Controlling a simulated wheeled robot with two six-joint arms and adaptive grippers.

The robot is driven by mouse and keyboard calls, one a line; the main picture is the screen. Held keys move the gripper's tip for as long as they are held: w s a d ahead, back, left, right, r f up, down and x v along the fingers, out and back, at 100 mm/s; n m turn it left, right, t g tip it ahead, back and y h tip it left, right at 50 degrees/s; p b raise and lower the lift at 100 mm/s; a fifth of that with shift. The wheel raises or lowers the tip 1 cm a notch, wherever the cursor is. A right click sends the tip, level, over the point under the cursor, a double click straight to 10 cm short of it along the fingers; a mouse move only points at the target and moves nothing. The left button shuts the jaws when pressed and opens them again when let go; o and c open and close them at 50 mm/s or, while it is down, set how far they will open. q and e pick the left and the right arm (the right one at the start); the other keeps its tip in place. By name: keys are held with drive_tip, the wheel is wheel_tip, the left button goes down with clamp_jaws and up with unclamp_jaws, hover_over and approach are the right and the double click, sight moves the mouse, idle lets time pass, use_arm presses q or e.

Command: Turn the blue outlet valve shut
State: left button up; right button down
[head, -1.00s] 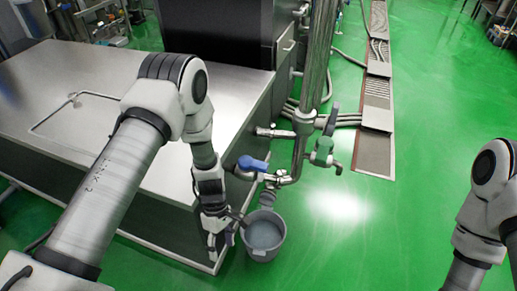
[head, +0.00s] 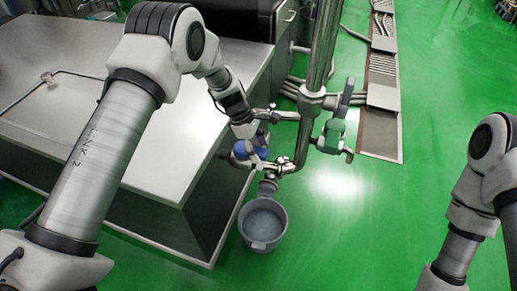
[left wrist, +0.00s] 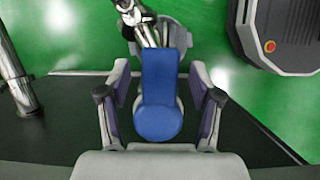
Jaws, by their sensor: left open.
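The blue outlet valve (head: 241,150) sits on the pipe fitting at the corner of the steel table, partly hidden by my left gripper in the head view. My left gripper (head: 254,143) is over the valve, pointing down. In the left wrist view the blue handle (left wrist: 158,90) lies lengthwise between the two fingers of my left gripper (left wrist: 158,72). The fingers are open, one on each side, with a small gap to the handle. How far the fingers reach down beside it is hard to tell. My right arm shows at the right, but its gripper is out of view.
A grey bucket (head: 264,222) with pale liquid stands on the green floor below the outlet. A vertical steel pipe (head: 321,50) and a green valve (head: 332,135) are just right of the blue valve. The steel table (head: 160,150) is at the left.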

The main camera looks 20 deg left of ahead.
use_arm(q)
clamp_jaws()
